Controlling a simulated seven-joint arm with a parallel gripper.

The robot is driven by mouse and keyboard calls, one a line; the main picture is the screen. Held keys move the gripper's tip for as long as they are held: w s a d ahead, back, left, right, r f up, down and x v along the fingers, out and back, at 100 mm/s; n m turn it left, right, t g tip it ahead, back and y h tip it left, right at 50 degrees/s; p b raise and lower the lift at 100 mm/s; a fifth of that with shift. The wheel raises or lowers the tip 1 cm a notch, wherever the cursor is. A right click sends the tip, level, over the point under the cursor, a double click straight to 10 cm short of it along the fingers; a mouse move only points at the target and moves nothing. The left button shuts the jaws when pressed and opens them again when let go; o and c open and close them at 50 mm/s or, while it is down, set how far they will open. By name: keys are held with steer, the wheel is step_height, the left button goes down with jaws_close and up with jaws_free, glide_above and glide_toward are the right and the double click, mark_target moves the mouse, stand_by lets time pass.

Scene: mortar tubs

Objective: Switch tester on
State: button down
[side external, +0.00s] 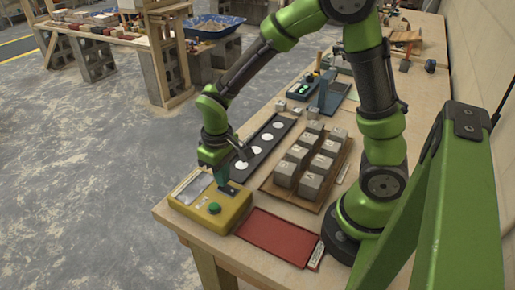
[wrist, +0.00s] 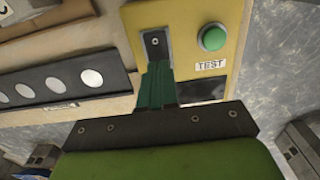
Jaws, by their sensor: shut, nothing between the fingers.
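The tester (side external: 212,205) is a yellow box at the near left corner of the bench, with a pale display window, a green round button (side external: 214,208) and a small dark switch plate (side external: 231,190). In the wrist view the tester (wrist: 190,28) shows the green button (wrist: 213,38), a "TEST" label (wrist: 210,65) and the switch plate (wrist: 155,44). My gripper (side external: 221,181) points down at the tester, its teal fingers together and empty. In the wrist view the fingertips (wrist: 158,67) overlap the lower end of the switch plate. I cannot tell whether they touch it, and the switch's position is not clear.
A black strip with white discs (side external: 268,137) lies just behind the tester. A wooden tray (side external: 284,196) of grey cubes stands to the right, and a red mat (side external: 265,237) lies in front of it. More devices stand farther back along the bench.

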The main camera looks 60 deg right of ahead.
steer(key=shift+f, duration=0.55)
steer(key=shift+r, duration=3.5)
steer(key=s+d+r+m+t+y, duration=0.2)
steer(key=s+r+m+t, duration=0.2)
steer(key=s+r+t, duration=0.3)
steer(key=shift+w+a+r+v, duration=0.25)
steer(key=shift+w+r+v, duration=0.05)
steer(key=shift+v, duration=2.9)
